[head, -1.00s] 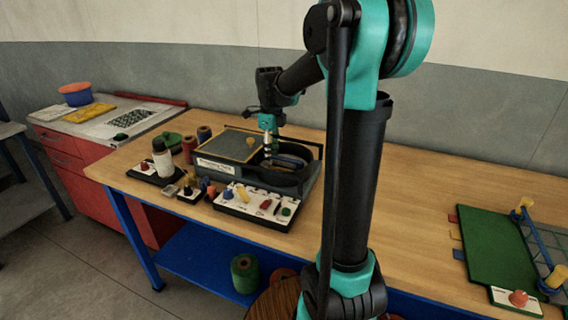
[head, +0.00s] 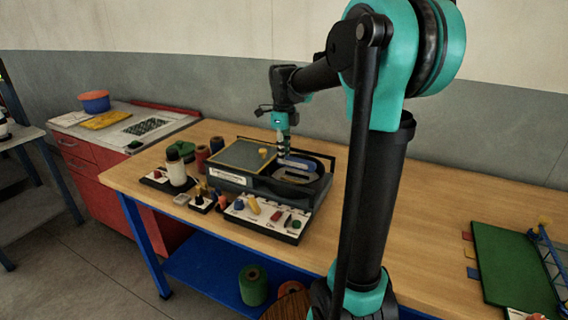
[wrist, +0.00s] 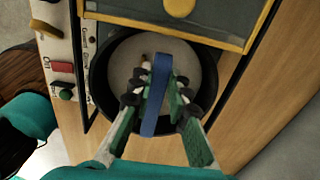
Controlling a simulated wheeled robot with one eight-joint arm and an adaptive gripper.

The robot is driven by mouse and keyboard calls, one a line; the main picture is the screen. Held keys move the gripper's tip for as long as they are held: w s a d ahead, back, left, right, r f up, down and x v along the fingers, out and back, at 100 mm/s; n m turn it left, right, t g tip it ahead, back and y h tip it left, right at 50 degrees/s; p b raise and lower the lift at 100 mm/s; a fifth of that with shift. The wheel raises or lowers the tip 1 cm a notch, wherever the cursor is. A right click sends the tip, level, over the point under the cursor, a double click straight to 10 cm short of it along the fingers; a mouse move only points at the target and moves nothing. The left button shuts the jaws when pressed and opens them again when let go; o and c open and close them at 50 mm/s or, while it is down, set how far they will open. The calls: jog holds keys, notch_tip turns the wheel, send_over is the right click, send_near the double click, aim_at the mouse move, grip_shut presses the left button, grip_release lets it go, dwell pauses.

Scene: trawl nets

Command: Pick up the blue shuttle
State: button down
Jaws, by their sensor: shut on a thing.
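The blue shuttle (wrist: 157,95) is a long narrow bar between my two fingers in the wrist view. My gripper (wrist: 158,84) is shut on it, with a dark-tipped finger on each side. The shuttle lies over a round, dark-rimmed well (wrist: 98,82) with a pale floor. In the head view the shuttle (head: 298,163) shows at the well, which is in the right part of a grey box (head: 262,183). My gripper (head: 284,148) points down there from above. How far the shuttle stands off the well floor is hard to tell.
A control panel (head: 262,222) with coloured knobs stands before the box. A yellow-framed lid (head: 238,155) with a yellow knob is beside the well. Spools and a white bottle (head: 177,173) stand left. The table (head: 400,215) is clear to the right, up to a green board (head: 505,262).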

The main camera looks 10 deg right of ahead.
notch_tip(320, 180, up, 16)
jog(key=shift+f, duration=0.1)
